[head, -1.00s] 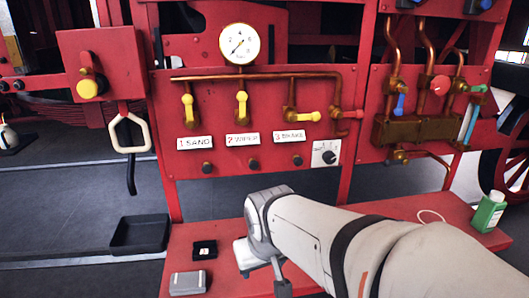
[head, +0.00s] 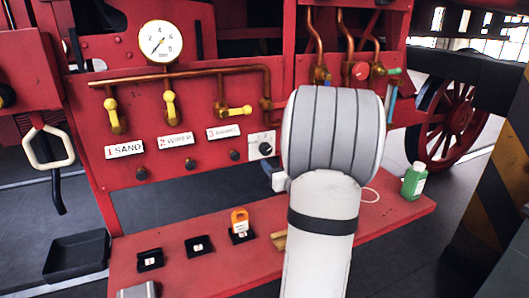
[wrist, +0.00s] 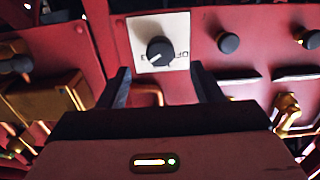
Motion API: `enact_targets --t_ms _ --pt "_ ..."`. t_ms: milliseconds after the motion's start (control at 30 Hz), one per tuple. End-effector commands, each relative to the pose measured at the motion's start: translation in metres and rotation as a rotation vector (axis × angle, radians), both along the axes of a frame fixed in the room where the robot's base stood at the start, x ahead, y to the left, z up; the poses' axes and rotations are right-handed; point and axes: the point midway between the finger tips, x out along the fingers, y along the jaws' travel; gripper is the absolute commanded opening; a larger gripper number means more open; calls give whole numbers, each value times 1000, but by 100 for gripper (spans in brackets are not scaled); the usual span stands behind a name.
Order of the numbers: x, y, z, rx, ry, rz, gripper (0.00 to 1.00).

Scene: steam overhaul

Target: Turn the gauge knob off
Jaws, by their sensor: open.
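The gauge knob is a round black knob (head: 265,148) on a white square plate, at the lower right of the red panel in the head view. In the wrist view the knob (wrist: 160,52) shows ahead, with upside-down OFF lettering on the plate (wrist: 180,20) beside it. A light mark on the knob points to the lower left there. My gripper (wrist: 163,78) is open, its two dark fingers apart and empty. The knob appears between the fingers' lines, beyond their tips, with no contact visible. In the head view my arm hides most of the gripper.
A pressure gauge (head: 160,41) and yellow-handled valves (head: 170,105) are on the panel left of the knob. Small black knobs (head: 190,164) sit below the labels. On the red bench (head: 215,270) stand an orange-topped item (head: 240,222) and a green bottle (head: 414,182).

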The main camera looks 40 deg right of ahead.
Motion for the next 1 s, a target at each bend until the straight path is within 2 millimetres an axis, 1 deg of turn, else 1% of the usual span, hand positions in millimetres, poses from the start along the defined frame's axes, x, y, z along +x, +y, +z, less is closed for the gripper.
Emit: enact_targets --t_ms 133,333,500,633,867,1000 --pt "16 -4 1 0 -8 5 60" --pt "48 -12 2 -1 -7 5 60" --pt "67 -16 2 -1 -7 3 60" --pt "73 -18 1 0 -6 2 60" --pt "73 -19 1 -1 -6 1 60" --pt "73 -19 1 -2 -7 1 49"
